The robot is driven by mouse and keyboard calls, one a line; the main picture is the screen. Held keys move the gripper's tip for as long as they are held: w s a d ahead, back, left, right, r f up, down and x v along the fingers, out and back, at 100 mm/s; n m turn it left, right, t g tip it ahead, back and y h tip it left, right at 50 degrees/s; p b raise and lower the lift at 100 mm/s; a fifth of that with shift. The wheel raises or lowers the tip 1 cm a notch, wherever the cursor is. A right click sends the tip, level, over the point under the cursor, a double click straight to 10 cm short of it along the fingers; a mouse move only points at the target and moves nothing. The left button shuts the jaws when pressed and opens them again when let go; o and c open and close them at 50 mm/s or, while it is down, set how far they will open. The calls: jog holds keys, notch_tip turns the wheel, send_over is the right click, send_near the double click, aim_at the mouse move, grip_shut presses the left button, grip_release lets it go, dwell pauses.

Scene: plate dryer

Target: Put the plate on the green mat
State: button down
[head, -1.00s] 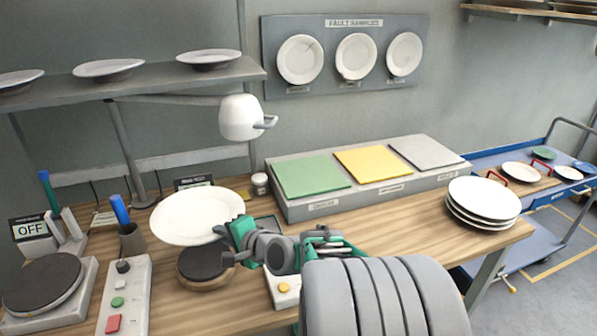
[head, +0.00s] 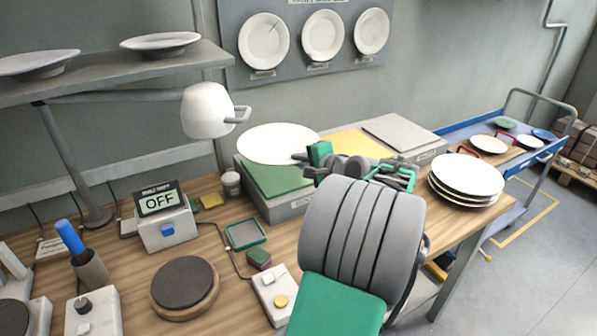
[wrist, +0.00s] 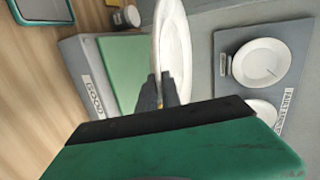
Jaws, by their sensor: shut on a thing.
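A white plate (head: 277,143) is held by its right edge in my gripper (head: 304,158). In the head view it hangs above the far part of the green mat (head: 284,181) and hides some of it. The green mat lies on the left of a raised grey platform. In the wrist view the plate (wrist: 176,45) is seen nearly edge-on between my gripper's fingertips (wrist: 160,95), and the green mat (wrist: 122,72) shows to its left, beside the "GOOD" label. There looks to be a gap between plate and mat, but its height is hard to judge.
A yellow mat (head: 357,144) and a grey mat (head: 400,131) lie to the right on the platform. A plate stack (head: 466,177) stands at the bench's right end. A lamp (head: 208,110) hangs at the left, near the held plate. A round turntable (head: 184,286) sits in front.

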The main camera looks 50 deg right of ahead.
send_over(303, 183)
notch_tip(303, 183, down, 6)
jog(key=shift+a+f+p, duration=0.1)
jog(key=shift+p, duration=0.35)
jog(key=f, duration=0.2)
jog(key=f+p, duration=0.1)
jog(key=shift+w+d+f, duration=0.1)
jog(key=shift+d, duration=0.15)
jog(key=shift+f, duration=0.4)
jog(key=c, duration=1.9)
grip_release()
jog(key=shift+f, duration=0.1)
jog(key=shift+o, duration=0.5)
jog(key=shift+a, duration=0.1)
